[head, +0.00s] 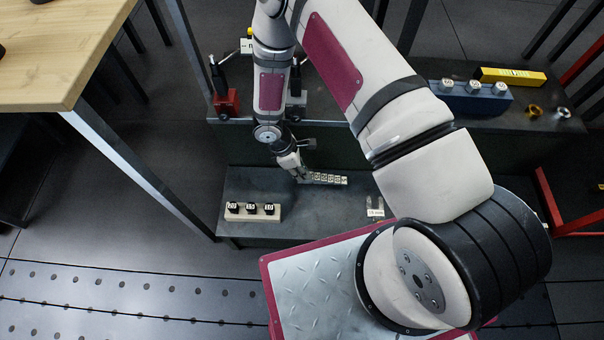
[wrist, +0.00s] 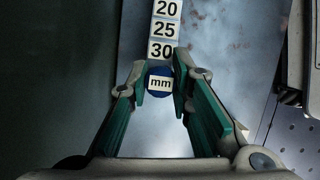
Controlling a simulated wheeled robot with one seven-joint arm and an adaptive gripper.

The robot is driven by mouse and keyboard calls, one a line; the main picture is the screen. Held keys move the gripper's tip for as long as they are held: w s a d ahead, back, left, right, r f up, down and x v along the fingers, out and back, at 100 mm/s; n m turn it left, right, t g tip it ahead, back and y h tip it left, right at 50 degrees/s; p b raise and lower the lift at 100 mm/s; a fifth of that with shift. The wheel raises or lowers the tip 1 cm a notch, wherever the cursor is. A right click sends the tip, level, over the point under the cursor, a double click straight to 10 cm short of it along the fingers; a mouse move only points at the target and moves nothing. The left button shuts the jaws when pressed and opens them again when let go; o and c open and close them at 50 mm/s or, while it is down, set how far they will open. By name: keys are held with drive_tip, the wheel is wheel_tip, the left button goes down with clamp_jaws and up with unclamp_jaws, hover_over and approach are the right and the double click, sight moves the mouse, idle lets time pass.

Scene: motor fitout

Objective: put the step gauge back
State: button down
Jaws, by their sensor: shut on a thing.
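The step gauge (head: 327,179) is a light strip of number plates, reaching to the right from my gripper (head: 299,175) over the dark lower bench. In the wrist view the step gauge (wrist: 164,28) shows plates 20, 25 and 30, then a round blue end marked "mm". My gripper (wrist: 164,78) is shut on this blue end, with one green-padded finger on each side. I cannot tell whether the gauge touches the bench top or hangs just above it.
On the lower bench (head: 310,227), a pale block with three black-topped pieces (head: 253,212) stands left and a small labelled forked piece (head: 376,208) right. The higher surface behind holds a red-based stand (head: 227,104), a blue block (head: 470,97) and a yellow bar (head: 510,76).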

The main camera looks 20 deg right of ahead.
wheel_tip(320, 180, down, 2)
drive_tip(key=shift+f+b, duration=0.1)
drive_tip(key=shift+b, duration=0.25)
drive_tip(key=shift+w+f+b, duration=0.2)
drive_tip(key=shift+f+b, duration=0.05)
drive_tip(key=shift+b, duration=0.05)
drive_tip(key=shift+f, duration=0.1)
drive_tip(key=c, duration=1.4)
unclamp_jaws()
drive_tip(key=shift+c, duration=0.2)
drive_tip(key=p+v, duration=0.4)
drive_tip(key=v, duration=0.8)
drive_tip(key=shift+p, duration=0.35)
drive_tip(key=shift+s, duration=0.1)
